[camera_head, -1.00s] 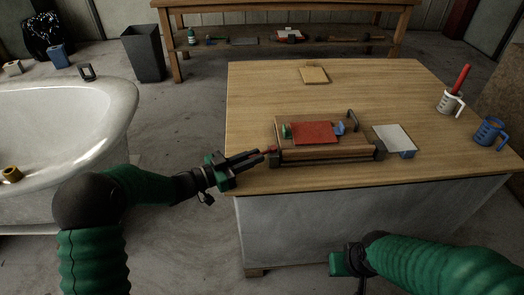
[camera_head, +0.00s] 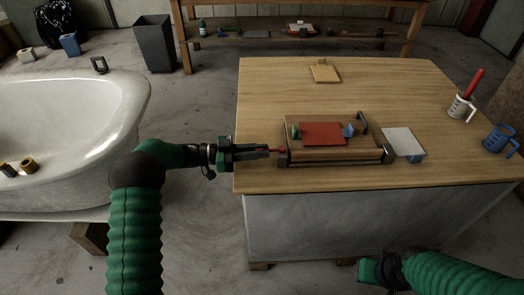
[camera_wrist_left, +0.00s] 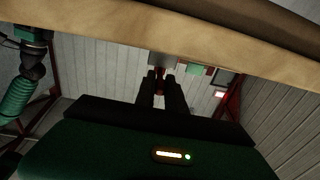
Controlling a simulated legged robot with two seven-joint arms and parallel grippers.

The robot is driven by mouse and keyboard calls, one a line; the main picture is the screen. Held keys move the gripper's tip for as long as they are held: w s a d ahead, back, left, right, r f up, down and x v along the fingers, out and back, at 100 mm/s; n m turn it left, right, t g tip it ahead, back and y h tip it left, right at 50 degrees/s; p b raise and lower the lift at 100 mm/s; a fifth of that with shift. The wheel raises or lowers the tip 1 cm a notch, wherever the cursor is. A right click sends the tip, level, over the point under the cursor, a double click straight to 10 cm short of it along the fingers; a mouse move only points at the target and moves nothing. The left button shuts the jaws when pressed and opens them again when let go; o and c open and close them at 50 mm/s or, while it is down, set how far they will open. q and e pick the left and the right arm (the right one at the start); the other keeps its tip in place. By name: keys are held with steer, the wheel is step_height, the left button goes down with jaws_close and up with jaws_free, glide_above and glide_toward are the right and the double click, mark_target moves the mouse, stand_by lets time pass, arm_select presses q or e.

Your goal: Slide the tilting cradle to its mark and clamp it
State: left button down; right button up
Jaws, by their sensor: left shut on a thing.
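The cradle, a wooden fixture (camera_head: 350,153) with a red plate (camera_head: 323,134) on top, sits near the front left edge of the wooden table. Dark end blocks and a metal rail run along its front. A black loop handle (camera_head: 363,121) rises at its back right. My left gripper (camera_head: 270,152) is shut on a small red knob (camera_head: 281,150) at the fixture's left end. In the left wrist view the fingers (camera_wrist_left: 162,88) close on the red knob (camera_wrist_left: 161,69), beneath the table edge in that picture. My right gripper (camera_head: 370,273) is low in front of the table; its fingers are unclear.
A white plate (camera_head: 403,141) lies right of the cradle. A small board (camera_head: 325,73) lies at the back. A white tub (camera_head: 70,120) is at the left.

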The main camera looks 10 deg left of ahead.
arm_select(q)
steer(key=shift+r, duration=0.15)
steer(key=c, duration=1.4)
jaws_free()
steer(key=p+v, duration=0.2)
steer(key=v, duration=1.5)
steer(key=shift+w+d, duration=0.1)
steer(key=shift+w, duration=0.05)
